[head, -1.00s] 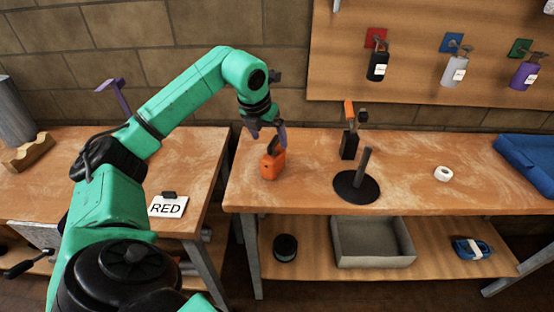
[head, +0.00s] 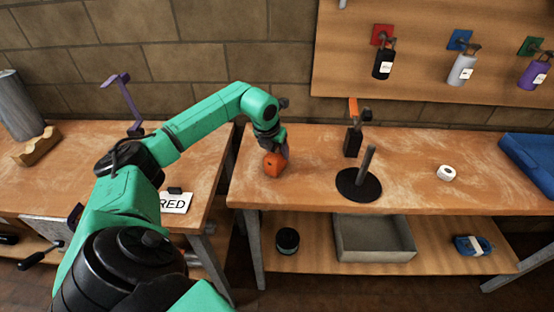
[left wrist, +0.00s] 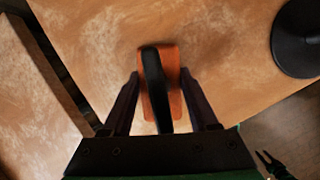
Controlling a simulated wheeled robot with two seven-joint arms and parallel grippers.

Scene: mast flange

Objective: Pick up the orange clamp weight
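The orange clamp weight (head: 274,165) stands on the right-hand workbench near its left end. My left gripper (head: 281,150) is right over it and hides its upper part in the head view. In the left wrist view the clamp weight (left wrist: 160,85), with its black handle on top, lies between the two spread fingers of my left gripper (left wrist: 160,92). Gaps show between the fingers and the handle.
A black round base with an upright post (head: 359,185) stands right of the clamp weight, with a black and orange tool (head: 353,142) behind it. A white roll (head: 446,173) and a blue bin (head: 530,163) are further right. A gap separates the two benches.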

